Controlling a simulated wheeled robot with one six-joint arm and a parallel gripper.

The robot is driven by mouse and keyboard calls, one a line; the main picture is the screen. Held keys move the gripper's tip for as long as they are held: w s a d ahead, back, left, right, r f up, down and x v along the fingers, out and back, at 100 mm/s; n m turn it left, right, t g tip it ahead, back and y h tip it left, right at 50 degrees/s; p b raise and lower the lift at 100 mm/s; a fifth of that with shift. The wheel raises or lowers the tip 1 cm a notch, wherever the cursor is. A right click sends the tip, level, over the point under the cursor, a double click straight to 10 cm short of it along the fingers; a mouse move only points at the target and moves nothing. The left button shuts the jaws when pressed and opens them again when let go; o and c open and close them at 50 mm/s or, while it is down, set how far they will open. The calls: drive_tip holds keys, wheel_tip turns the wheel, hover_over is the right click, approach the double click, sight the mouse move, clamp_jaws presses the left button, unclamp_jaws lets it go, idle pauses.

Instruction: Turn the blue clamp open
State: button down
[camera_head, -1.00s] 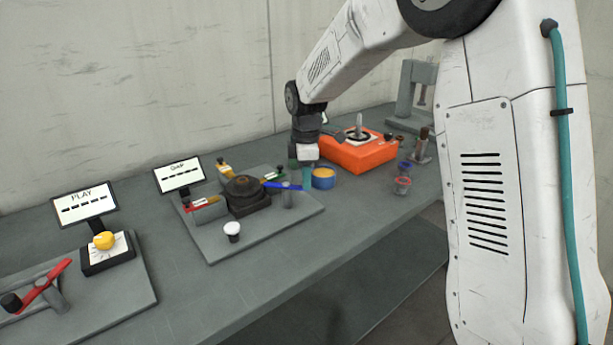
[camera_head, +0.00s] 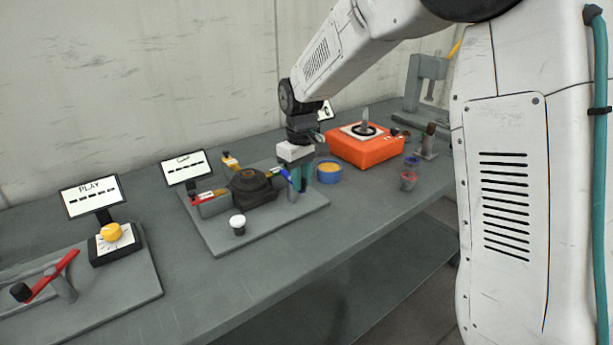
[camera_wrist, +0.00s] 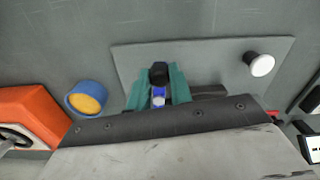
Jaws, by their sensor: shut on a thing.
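The blue clamp handle (camera_head: 286,176) is on the right side of a grey plate (camera_head: 225,235), beside a dark round block (camera_head: 253,188). My gripper (camera_head: 300,180) is over the plate with its teal fingers pointing down at the handle. In the wrist view my gripper (camera_wrist: 158,90) is shut on the blue handle (camera_wrist: 158,92), with a dark knob (camera_wrist: 159,72) at the handle's end. The fingers and wrist hide part of the handle and its post.
A blue-rimmed round container (camera_head: 329,172) stands close right of my gripper, and an orange box (camera_head: 365,150) behind it. A white-topped knob (camera_head: 238,222) is on the plate's front. The bench front is clear.

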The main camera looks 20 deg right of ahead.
drive_tip(key=shift+w+a+m, duration=0.1)
drive_tip(key=shift+a+m, duration=0.5)
drive_tip(key=shift+m, duration=0.7)
drive_tip(key=shift+w+a+m, duration=0.1)
drive_tip(key=shift+a+m, duration=0.45)
drive_tip(key=shift+m, duration=0.75)
drive_tip(key=shift+w+a+m, duration=0.1)
drive_tip(key=shift+a+m, duration=0.5)
drive_tip(key=shift+m, duration=0.7)
drive_tip(key=c, duration=1.3)
unclamp_jaws()
drive_tip(key=shift+o, duration=0.2)
drive_tip(key=shift+r, duration=0.15)
wheel_tip(320, 180, up, 8)
drive_tip(key=shift+f, duration=0.2)
